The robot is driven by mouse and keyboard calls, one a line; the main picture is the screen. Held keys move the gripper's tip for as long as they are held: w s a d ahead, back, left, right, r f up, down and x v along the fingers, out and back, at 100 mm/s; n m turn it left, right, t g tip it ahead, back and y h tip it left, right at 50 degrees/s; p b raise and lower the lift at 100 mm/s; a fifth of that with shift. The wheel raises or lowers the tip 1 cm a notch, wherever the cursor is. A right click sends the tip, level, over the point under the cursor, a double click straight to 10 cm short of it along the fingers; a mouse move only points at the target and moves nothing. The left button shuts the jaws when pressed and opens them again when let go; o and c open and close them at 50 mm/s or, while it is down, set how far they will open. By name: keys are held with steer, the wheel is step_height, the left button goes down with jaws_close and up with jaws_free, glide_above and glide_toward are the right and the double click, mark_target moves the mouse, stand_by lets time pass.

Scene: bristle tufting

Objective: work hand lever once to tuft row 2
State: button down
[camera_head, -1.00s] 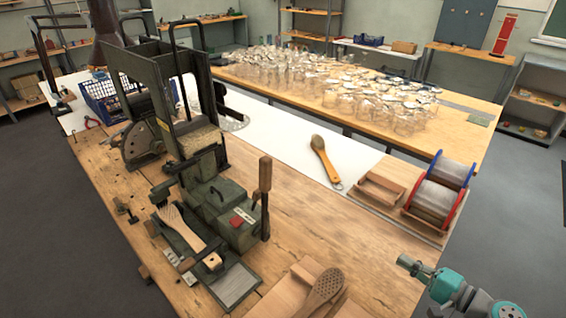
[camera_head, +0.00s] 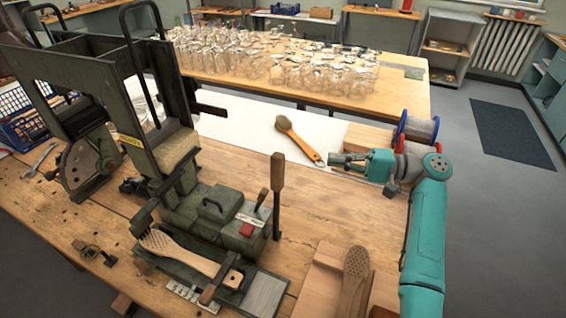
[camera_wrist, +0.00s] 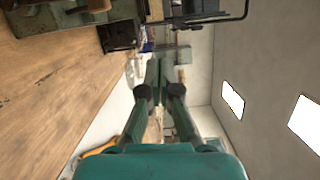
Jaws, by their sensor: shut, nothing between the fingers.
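The green tufting machine (camera_head: 215,215) stands on the wooden bench. Its hand lever with a wooden handle (camera_head: 277,185) stands upright at the machine's right side. A shorter lever with a dark knob (camera_head: 262,197) is just left of it. A wooden brush (camera_head: 188,252) lies clamped at the machine's front, some bristle holes in its head; the rows are too small to tell apart. My gripper (camera_head: 333,160) is shut and empty above the bench, right of the lever and apart from it. The wrist view shows the closed fingers (camera_wrist: 157,65) too.
A yellow-backed brush (camera_head: 297,138) lies on the white strip behind the lever. Wire spools (camera_head: 418,130) stand behind my arm. A brush blank with holes (camera_head: 355,275) lies on wooden blocks at the front. Bench between lever and gripper is clear.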

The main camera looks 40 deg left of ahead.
steer(key=shift+a, duration=0.1)
steer(key=s+a, duration=0.7)
steer(key=s, duration=0.1)
steer(key=shift+s+a+r, duration=0.25)
steer(key=shift+a, duration=0.05)
stand_by(0.6)
